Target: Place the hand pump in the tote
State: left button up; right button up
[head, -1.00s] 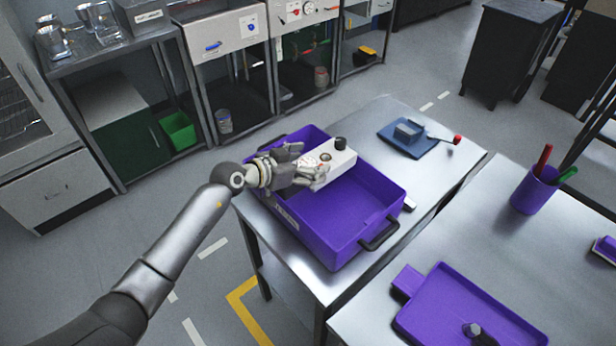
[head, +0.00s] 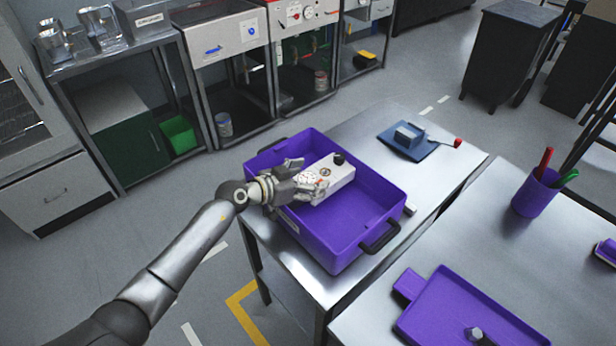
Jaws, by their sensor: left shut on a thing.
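The hand pump (head: 337,175) is a pale block with a black knob on top and small red marks near the fingers. My left gripper (head: 308,182) is shut on its near left end. The purple tote (head: 345,226) stands on the metal table with its open top up. The pump is over or inside the left and back part of the tote; I cannot tell whether it touches the floor of the tote. My fingers hide part of the pump and of the tote's left wall. My right gripper is not in view.
A blue board with a grey block and red-knobbed lever (head: 411,139) lies behind the tote. A second table at right holds a purple tray (head: 450,300) and a purple cup with red and green sticks (head: 535,193).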

pick_arm(q)
jog(key=shift+s+f, duration=0.15)
jog(key=shift+f, duration=0.15)
jog(key=o, duration=1.1)
jog(key=shift+s+f, duration=0.1)
jog(key=shift+f, duration=0.15)
jog(key=shift+o, duration=0.9)
jog(key=shift+f, duration=0.15)
jog(key=shift+s, duration=0.1)
jog(key=shift+r, duration=0.3)
jog(key=v, duration=0.7)
jog(key=r+v, duration=0.1)
jog(key=v, duration=0.3)
jog(key=shift+w+r, duration=0.1)
jog(key=shift+w, duration=0.25)
jog(key=shift+s+a+r, duration=0.35)
jog(key=shift+s, duration=0.05)
